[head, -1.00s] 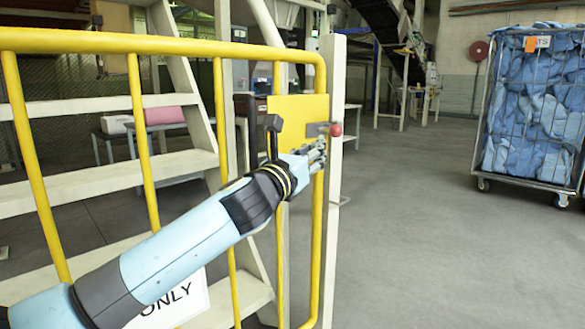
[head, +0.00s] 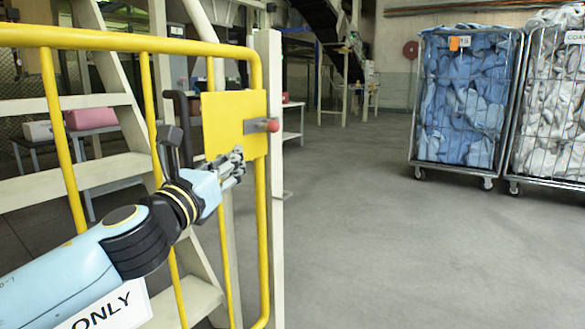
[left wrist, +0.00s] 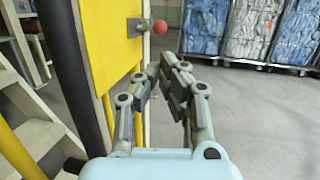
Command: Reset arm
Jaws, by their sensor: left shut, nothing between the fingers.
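My left gripper (head: 233,166) is in front of the yellow gate's plate, with its arm reaching in from the lower left. It is shut and empty. In the left wrist view its fingers (left wrist: 172,82) come together below a red ball-shaped knob (left wrist: 160,27), apart from it. The knob also shows in the head view (head: 272,125), on a metal latch at the right edge of the yellow plate (head: 222,112). My right gripper is in neither view.
A yellow railing gate (head: 110,42) stands close before pale steps (head: 75,182), beside a pale post (head: 269,220). Wire cage trolleys of blue cloth (head: 462,100) and pale cloth (head: 552,110) stand at the back right. The grey floor (head: 400,240) between is clear.

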